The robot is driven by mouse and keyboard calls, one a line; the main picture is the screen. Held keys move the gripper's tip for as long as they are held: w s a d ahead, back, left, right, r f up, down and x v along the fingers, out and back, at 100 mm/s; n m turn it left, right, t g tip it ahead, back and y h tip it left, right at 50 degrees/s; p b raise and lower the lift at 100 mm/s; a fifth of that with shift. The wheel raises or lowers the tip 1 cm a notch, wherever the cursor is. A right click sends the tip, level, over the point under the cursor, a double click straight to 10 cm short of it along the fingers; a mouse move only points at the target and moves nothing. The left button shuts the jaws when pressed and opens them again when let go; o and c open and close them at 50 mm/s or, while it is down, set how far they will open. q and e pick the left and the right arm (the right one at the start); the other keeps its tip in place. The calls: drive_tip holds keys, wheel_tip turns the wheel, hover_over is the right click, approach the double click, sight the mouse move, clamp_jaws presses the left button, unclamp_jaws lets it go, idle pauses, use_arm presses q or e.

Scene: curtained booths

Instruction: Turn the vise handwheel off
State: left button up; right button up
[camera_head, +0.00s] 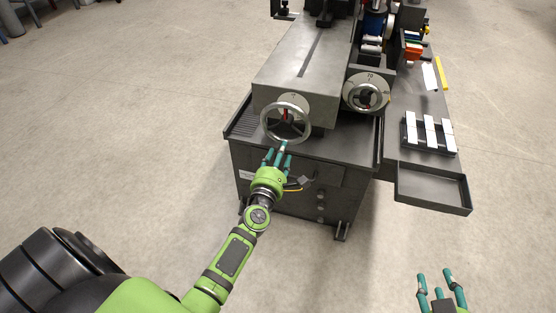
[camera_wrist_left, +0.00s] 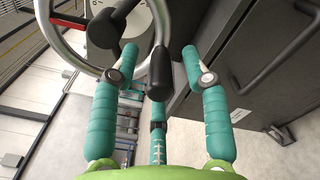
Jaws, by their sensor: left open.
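The vise handwheel (camera_head: 287,104) is a silver ring with a red mark near its hub, on the front of the grey machine. In the left wrist view its pale rim (camera_wrist_left: 47,32) curves at the upper left. A black handle knob (camera_wrist_left: 160,75) stands between my left fingers in that view. My left gripper (camera_head: 279,152) is open just below the wheel, with its fingertips (camera_wrist_left: 160,52) on either side of the knob. I cannot tell whether they touch it. My right gripper (camera_head: 439,281) is open and empty at the lower right, away from the machine.
A second handwheel (camera_head: 384,97) with a round dial sits to the right on the machine. An empty dark tray (camera_head: 433,205) juts out at the right, below a rack with white blocks (camera_head: 428,134). The floor (camera_head: 120,130) at the left is clear.

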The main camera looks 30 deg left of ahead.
use_arm(q)
drive_tip(key=v, duration=1.2)
drive_tip(key=shift+d, duration=0.1)
